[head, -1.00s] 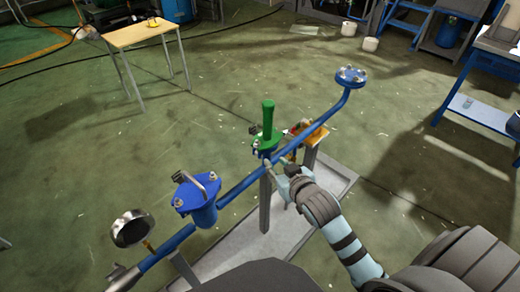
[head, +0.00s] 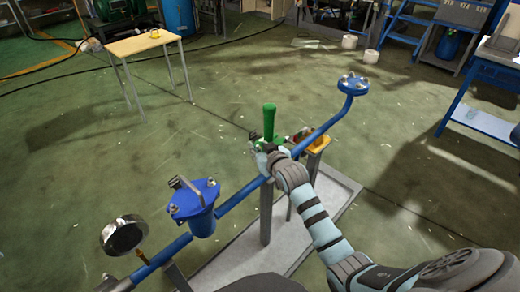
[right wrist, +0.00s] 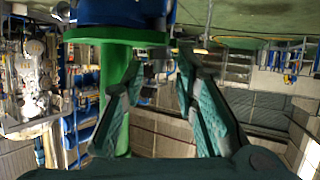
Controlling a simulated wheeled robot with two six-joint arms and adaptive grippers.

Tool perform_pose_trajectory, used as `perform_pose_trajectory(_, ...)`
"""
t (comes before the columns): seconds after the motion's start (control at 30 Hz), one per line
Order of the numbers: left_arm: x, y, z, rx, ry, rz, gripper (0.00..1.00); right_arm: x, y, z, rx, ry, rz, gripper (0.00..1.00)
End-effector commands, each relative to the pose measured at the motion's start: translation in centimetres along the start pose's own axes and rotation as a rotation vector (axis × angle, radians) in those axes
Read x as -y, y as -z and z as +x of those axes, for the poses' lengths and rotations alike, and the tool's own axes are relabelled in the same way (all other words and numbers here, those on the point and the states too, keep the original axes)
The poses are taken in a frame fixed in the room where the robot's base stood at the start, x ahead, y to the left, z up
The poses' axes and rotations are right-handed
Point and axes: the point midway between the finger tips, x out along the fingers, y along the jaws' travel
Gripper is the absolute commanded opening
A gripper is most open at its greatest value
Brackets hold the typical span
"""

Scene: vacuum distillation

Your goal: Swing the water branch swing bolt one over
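A blue pipe (head: 238,196) runs at a slant over a grey base. Midway on it is a green valve with an upright green handle (head: 269,122). My right gripper (head: 264,156) is close beside this valve. In the right wrist view it (right wrist: 162,66) is open, its green fingers apart with nothing visibly between them. A green column (right wrist: 115,85) under a green flange (right wrist: 115,36) stands behind the left finger. A blue lidded housing (head: 201,222) with metal bolts is at the left. I cannot tell which bolt is swing bolt one. My left gripper is out of view.
A round gauge (head: 122,236) stands at the pipe's left end. A bolted blue flange (head: 353,87) tops its right end. An orange-yellow part (head: 318,143) is right of the valve. A small wooden table (head: 140,43) stands behind; open floor lies between.

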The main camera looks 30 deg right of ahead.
Motion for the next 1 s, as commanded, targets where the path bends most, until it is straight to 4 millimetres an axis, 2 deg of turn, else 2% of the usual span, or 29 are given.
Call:
perform_pose_trajectory(0.03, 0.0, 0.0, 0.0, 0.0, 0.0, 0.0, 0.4, 0.0, 0.0, 0.0, 0.0, 0.0, 0.0, 0.26)
perform_pose_trajectory(0.2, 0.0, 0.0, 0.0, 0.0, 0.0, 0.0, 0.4, 0.0, 0.0, 0.0, 0.0, 0.0, 0.0, 0.0)
perform_pose_trajectory(0.37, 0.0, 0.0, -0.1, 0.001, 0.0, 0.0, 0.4, -0.1, 0.0, 0.0, 0.001, -0.001, -0.001, 0.0)
perform_pose_trajectory(0.6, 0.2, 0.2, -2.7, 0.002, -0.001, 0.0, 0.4, -1.0, 0.5, 0.0, 0.039, 0.03, 0.077, 0.0)
perform_pose_trajectory(0.87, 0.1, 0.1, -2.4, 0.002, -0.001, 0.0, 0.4, -1.1, 0.2, 0.2, 0.037, 0.031, 0.082, 0.0)
perform_pose_trajectory(0.9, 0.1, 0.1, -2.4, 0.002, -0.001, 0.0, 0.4, -1.1, 0.2, 0.2, 0.037, 0.031, 0.081, 0.19)
perform_pose_trajectory(0.97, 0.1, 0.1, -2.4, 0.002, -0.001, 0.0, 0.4, -1.1, 0.2, 0.2, 0.037, 0.032, 0.081, 0.28)
perform_pose_trajectory(1.0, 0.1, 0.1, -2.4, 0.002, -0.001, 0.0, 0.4, -0.9, 0.2, 0.2, 0.037, 0.034, 0.082, 0.28)
